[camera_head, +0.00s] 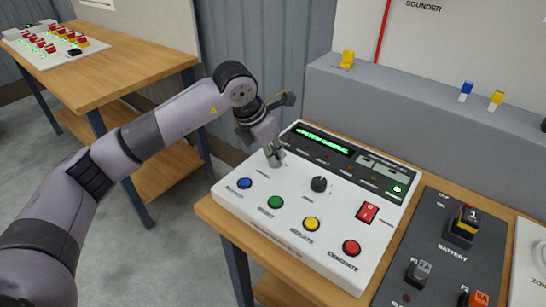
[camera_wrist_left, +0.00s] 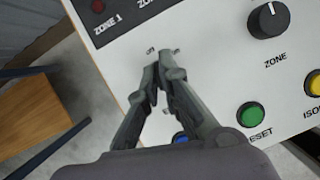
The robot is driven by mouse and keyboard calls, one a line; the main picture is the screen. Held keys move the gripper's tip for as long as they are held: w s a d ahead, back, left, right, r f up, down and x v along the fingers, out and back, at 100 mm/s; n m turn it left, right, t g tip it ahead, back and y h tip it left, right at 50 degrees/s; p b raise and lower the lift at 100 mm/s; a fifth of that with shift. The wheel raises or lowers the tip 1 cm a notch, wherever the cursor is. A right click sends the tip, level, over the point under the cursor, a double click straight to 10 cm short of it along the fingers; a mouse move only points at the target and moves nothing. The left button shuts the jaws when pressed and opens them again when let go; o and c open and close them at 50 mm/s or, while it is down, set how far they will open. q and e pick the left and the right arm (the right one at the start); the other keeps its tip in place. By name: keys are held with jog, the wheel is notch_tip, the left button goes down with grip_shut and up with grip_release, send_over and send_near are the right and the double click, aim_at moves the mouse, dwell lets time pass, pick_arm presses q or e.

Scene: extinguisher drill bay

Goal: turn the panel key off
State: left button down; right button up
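The white control panel (camera_head: 285,205) lies on a wooden table. My left gripper (camera_head: 274,155) points down at the panel's left part, above the blue button. In the left wrist view, the left gripper (camera_wrist_left: 160,72) has its fingertips drawn close together right at the small key-position markings on the panel. The panel key itself is hidden by the fingers; the fingers appear closed around it, and its turn angle cannot be read. My right gripper is in neither view.
A black rotary knob (camera_head: 319,184) sits right of the gripper. Blue (camera_head: 244,183), green (camera_head: 275,202), yellow (camera_head: 312,224) and red (camera_head: 351,248) buttons line the front. A red rocker switch (camera_head: 367,212) is at right. A dark battery board (camera_head: 440,250) lies beside the panel.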

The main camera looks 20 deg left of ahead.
pick_arm(q)
jog(key=shift+n+t+y+b, duration=0.3)
jog(key=shift+n+y+b, duration=0.3)
jog(key=shift+n, duration=0.9)
jog(key=c, duration=1.8)
grip_release()
jog(key=shift+r, duration=0.1)
jog(key=v, duration=1.1)
jog(key=shift+r, duration=0.4)
jog(key=shift+s, duration=0.15)
